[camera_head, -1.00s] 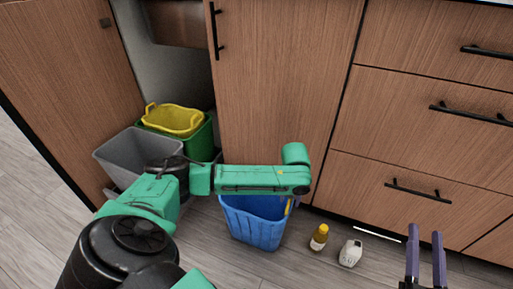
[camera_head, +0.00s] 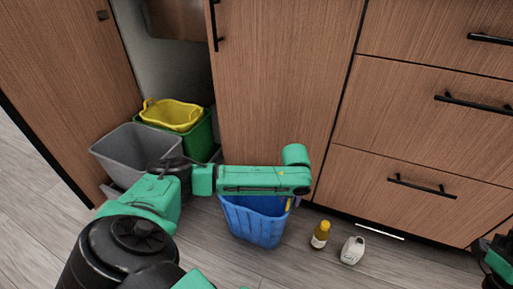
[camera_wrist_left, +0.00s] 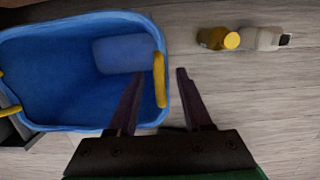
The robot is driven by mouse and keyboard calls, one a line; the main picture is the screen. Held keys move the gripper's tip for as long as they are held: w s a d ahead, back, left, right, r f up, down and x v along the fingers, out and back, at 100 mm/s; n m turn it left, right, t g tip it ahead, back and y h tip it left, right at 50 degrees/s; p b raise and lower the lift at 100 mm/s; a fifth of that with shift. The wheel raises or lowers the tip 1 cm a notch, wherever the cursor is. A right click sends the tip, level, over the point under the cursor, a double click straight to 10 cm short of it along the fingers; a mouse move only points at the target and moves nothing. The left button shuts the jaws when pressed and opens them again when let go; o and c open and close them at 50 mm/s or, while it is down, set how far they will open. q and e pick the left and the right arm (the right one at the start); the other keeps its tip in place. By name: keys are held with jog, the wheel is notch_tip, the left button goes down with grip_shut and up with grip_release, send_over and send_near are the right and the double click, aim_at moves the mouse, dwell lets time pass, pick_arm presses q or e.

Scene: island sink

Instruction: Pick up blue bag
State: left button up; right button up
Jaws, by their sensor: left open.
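The blue bag (camera_head: 257,226) is an open-topped blue tub with yellow handles, standing on the floor in front of the cabinet. My green left arm passes over it and hides part of its rim. In the left wrist view the bag (camera_wrist_left: 75,55) fills the left side. My left gripper (camera_wrist_left: 157,76) is open there, with one finger over the bag's inner side and the other outside its right rim. The yellow handle (camera_wrist_left: 160,80) shows between the fingers. I cannot tell whether they touch it. Only part of my right arm shows at the right edge of the head view.
A grey bin (camera_head: 130,152), a green bin (camera_head: 205,135) and a yellow tub (camera_head: 172,114) are at the open cabinet. Floor is clear at the front right.

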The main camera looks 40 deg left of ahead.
pick_arm(q)
grip_shut()
dwell(1.4)
